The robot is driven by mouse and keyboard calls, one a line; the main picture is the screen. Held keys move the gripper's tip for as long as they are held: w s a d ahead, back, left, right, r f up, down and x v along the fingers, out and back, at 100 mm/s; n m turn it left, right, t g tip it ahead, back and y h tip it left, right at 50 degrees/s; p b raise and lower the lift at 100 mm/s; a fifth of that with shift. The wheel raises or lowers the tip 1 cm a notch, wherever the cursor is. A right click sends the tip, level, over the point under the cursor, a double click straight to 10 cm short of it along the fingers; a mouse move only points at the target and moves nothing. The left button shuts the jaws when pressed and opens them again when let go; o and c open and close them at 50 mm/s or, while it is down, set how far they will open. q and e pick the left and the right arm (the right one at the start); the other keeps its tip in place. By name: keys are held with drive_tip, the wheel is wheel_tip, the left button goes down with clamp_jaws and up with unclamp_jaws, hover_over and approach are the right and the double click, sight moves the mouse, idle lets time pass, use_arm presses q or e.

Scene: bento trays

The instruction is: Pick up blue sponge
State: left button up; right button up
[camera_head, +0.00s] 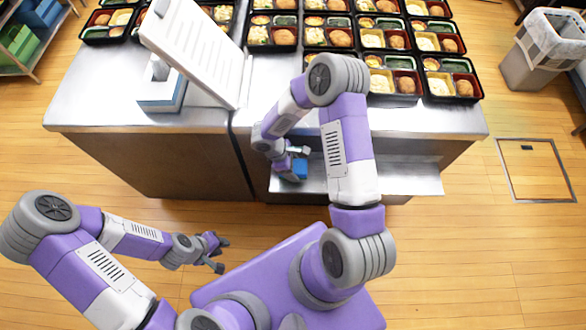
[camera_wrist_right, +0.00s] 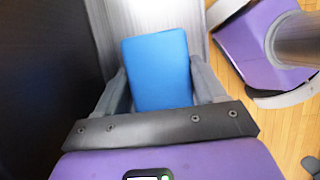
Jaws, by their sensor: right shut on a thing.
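The blue sponge (camera_head: 299,168) is in the open pull-out shelf below the counter in the head view, partly hidden by my right gripper. In the right wrist view the blue sponge (camera_wrist_right: 158,70) is a flat blue block between the two fingers. My right gripper (camera_head: 298,160) is shut on the sponge, with a finger along each side; it also shows in the right wrist view (camera_wrist_right: 157,92). My left gripper (camera_head: 221,254) is empty, with its fingers apart, low over the floor in front of the counter.
The metal pull-out shelf (camera_head: 405,180) sticks out from the counter's front. Several bento trays (camera_head: 272,35) cover the back of the counter (camera_head: 440,120). A white panel device (camera_head: 197,50) stands at left. A bin (camera_head: 536,65) stands at right. Wooden floor is open on the right.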

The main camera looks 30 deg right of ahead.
wheel_tip(320, 180, up, 25)
drive_tip(key=p, duration=0.5)
drive_tip(key=shift+f+p, duration=0.15)
drive_tip(key=shift+p, duration=0.25)
